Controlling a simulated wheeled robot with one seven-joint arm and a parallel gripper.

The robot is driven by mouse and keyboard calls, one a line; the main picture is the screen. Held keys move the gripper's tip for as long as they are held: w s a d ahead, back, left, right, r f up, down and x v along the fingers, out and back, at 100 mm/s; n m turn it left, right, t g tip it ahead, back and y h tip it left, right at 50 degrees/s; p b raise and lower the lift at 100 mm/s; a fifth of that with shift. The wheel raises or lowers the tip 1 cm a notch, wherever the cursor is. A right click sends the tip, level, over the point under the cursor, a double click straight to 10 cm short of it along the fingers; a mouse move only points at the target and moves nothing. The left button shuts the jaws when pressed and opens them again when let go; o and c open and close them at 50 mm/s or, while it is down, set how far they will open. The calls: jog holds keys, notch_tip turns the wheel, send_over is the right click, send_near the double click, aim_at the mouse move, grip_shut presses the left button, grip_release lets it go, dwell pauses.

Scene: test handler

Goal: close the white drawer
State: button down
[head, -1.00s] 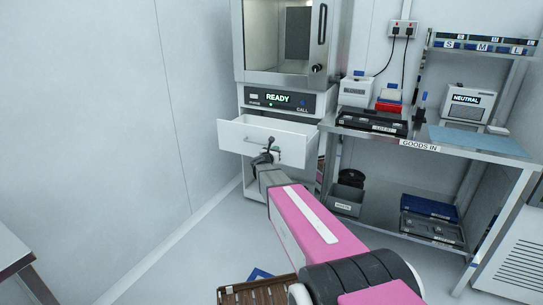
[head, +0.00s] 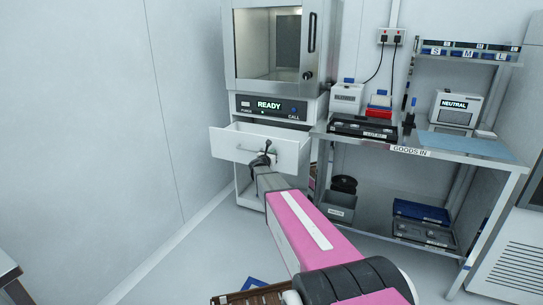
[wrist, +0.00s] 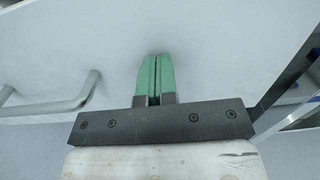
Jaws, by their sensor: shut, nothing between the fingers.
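The white drawer (head: 228,143) stands open under the machine with the READY display, its front sticking out and part of its inside showing from above. In the wrist view its white front (wrist: 215,50) fills much of the picture. A grey bar handle (wrist: 62,108) is on that front, left of my fingers. My gripper (head: 268,146) is in front of the drawer front, toward its right half. In the wrist view my gripper (wrist: 155,58) shows two green fingers pressed together, empty, tips at or very near the drawer front; I cannot tell whether they touch.
The cabinet machine (head: 270,105) stands above the drawer. A steel bench (head: 400,150) labelled GOODS IN is close on the right, with trays and boxes. A brown crate (head: 250,297) is at the bottom. A plain wall is on the left, with clear floor before it.

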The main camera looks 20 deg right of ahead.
jog(key=x, duration=2.4)
jog(key=shift+w+f, duration=0.1)
jog(key=shift+w, duration=0.15)
jog(key=shift+s, duration=0.2)
